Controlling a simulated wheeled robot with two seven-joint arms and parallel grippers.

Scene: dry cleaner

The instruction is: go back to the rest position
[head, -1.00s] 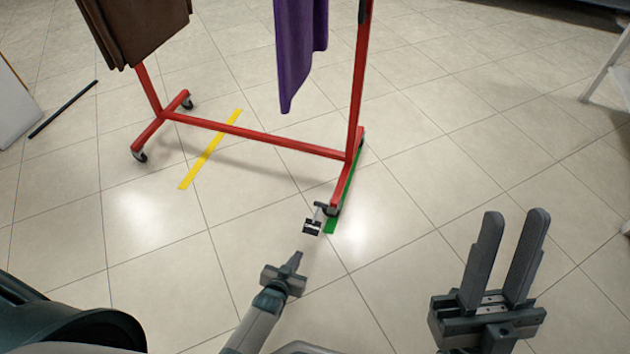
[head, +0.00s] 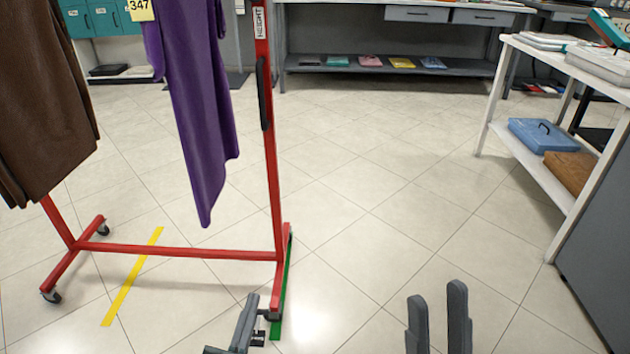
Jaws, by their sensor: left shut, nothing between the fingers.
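My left gripper (head: 249,302) is at the bottom centre of the head view, shut and empty. In the picture it lies just left of the red rack's near right foot; I cannot tell whether they touch. My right gripper (head: 437,296) is at the bottom edge, right of centre. Its two dark fingers point up with a gap between them and nothing in it. The rest of both arms is mostly out of view.
A red wheeled garment rack (head: 190,252) with a brown garment (head: 40,110) and a purple garment (head: 195,100) stands at left. Yellow tape (head: 133,275) and green tape (head: 283,290) mark the floor. A white shelf table (head: 530,165) stands right. The middle floor is clear.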

